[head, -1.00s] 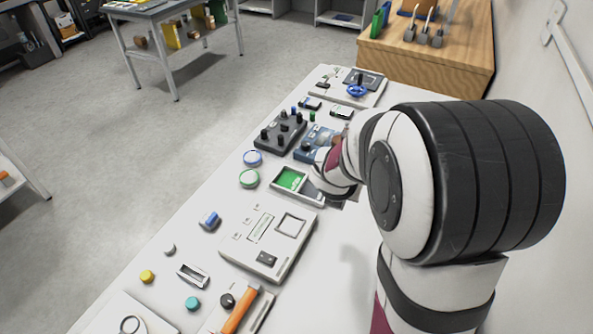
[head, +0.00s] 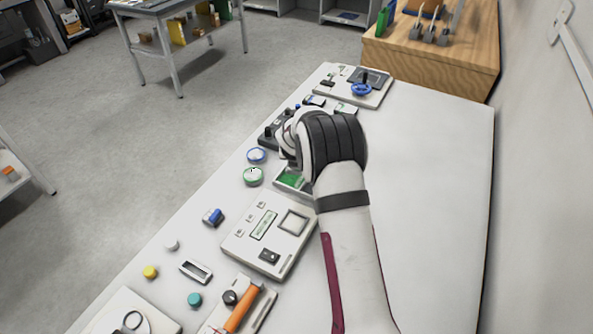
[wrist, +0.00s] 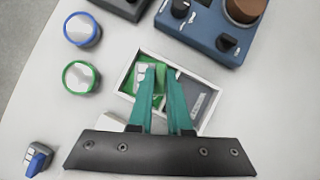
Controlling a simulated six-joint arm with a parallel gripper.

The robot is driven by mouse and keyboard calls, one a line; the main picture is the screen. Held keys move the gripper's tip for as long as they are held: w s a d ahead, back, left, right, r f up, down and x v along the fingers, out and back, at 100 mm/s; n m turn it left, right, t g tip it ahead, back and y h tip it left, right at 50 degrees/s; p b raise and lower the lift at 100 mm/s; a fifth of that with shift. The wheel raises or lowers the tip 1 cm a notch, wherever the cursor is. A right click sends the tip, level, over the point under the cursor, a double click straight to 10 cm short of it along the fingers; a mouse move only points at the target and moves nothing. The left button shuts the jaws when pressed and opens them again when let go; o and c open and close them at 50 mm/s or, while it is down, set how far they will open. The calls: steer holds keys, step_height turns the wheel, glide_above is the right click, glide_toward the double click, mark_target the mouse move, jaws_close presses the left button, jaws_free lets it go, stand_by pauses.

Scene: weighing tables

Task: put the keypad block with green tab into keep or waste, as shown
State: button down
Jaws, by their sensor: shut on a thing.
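The keypad block with green tab (wrist: 143,76) is between the teal fingers of my gripper (wrist: 160,79) in the wrist view. My gripper is shut on it, over the green compartment of a white two-part tray (wrist: 125,80). I cannot tell whether the block touches the tray floor. The right compartment (wrist: 201,102) is grey, with a pale label too small to read. In the head view my arm hides the block, the fingers and most of the tray; part of the green compartment (head: 289,180) shows.
A blue-ringed disc (wrist: 82,28) and a green-ringed disc (wrist: 81,77) are left of the tray. A keypad block with blue tab (wrist: 38,158) lies lower left. A blue knobbed box (wrist: 205,30) stands behind the tray. A white panel device (head: 245,240) is in front. The table's right side (head: 430,200) is clear.

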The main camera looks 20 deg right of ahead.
steer(key=f, duration=0.4)
steer(key=shift+w+a+f, duration=0.15)
steer(key=shift+w, duration=0.05)
steer(key=shift+f, duration=0.1)
steer(key=c, duration=0.9)
jaws_free()
steer(key=shift+o, duration=0.2)
